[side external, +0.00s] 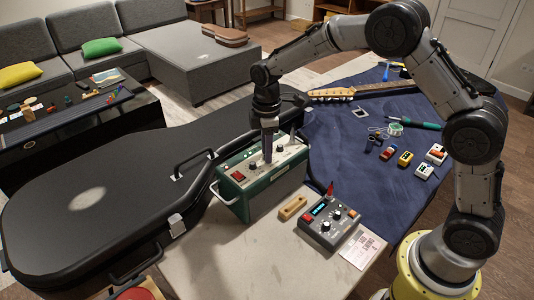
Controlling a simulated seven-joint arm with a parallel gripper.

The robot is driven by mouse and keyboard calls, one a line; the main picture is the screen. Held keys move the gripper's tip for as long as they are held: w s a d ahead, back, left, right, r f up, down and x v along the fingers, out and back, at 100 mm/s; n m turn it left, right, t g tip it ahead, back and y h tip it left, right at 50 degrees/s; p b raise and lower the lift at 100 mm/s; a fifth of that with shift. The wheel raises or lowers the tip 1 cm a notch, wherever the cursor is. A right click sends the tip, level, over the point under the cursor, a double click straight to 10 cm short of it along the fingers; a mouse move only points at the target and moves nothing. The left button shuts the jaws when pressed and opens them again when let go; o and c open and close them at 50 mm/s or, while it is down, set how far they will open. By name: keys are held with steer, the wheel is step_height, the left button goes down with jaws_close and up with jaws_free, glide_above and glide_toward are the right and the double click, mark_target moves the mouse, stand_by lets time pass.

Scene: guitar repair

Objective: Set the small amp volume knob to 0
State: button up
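The small amp (270,190) is a green box with a pale top panel and metal handles, standing at the table's left edge beside the guitar case. A red switch (238,176) is at the panel's front left, and several small dark knobs (279,148) show on top. My gripper (267,160) points straight down at the middle of this panel, its tips at or just above the surface. The fingers look close together, but the gap and whatever is between them are too small to make out. The volume knob and its setting cannot be read.
A large black guitar case (90,205) lies left of the amp. A grey pedal unit (329,222) with knobs and a wooden block (292,207) are in front right. A blue cloth (340,140) holds several small pedals, a soldering iron (415,125) and a guitar neck (345,93).

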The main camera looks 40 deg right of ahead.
jaws_close()
steer(key=n, duration=0.5)
steer(key=shift+n, duration=0.4)
steer(key=n, duration=0.6)
jaws_free()
steer(key=m, duration=0.9)
